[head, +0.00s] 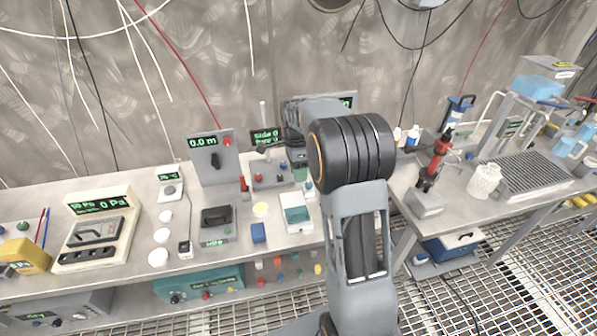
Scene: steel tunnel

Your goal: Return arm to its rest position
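My arm rises from the bottom of the head view, right of the middle, with a grey link and a black ribbed joint at its top. Past that joint a grey link reaches back and to the left over the bench. I cannot tell if the arm touches anything there.
A long steel bench (120,272) with instruments lies left and behind the arm. A grey panel reading 0.0 m (212,158) stands there. Grating floor (500,285) is open at lower right.

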